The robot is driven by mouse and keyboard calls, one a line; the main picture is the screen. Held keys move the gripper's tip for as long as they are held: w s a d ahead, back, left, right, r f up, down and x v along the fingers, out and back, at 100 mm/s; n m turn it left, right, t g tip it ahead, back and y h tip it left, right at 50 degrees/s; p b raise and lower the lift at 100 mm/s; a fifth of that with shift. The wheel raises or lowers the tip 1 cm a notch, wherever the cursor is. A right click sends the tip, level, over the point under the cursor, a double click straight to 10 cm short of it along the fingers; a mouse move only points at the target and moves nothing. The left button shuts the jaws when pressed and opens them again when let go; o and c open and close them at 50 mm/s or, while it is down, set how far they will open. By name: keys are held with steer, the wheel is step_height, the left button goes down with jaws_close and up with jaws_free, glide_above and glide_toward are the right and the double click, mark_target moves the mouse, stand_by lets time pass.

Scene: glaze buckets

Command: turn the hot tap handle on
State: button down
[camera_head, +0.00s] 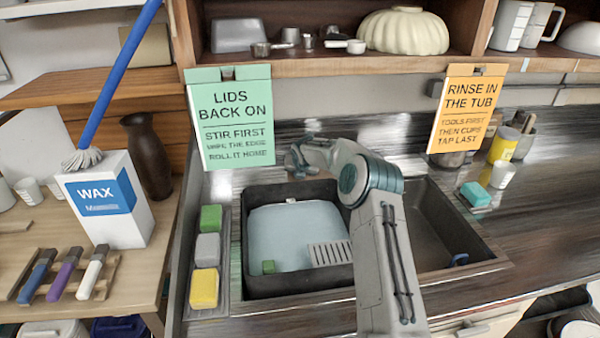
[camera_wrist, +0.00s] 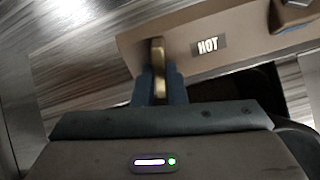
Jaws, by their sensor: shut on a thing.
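In the wrist view, the brass-coloured hot tap handle (camera_wrist: 157,58) stands upright against a brown tap body. The word HOT (camera_wrist: 208,46) is on a label just right of it. My gripper (camera_wrist: 158,86) is shut on the handle, one dark finger on each side of it. In the head view, my arm reaches over the sink to its back edge, and my gripper (camera_head: 295,160) is at the back left of the basin. The handle is hidden by my arm in that view.
A dark tub (camera_head: 262,288) with pale water fills the left basin; the right basin (camera_head: 440,220) is mostly bare. A green sign (camera_head: 230,118) hangs just behind and left of my gripper. A sponge tray (camera_head: 222,292) lies left of the sink. A shelf (camera_head: 330,66) overhangs the back.

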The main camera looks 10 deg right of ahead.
steer(key=c, duration=1.5)
jaws_free()
steer(key=shift+o, duration=0.2)
steer(key=b+v, duration=0.3)
steer(key=v, duration=1)
steer(key=shift+s+r, duration=0.2)
steer(key=shift+r, duration=0.15)
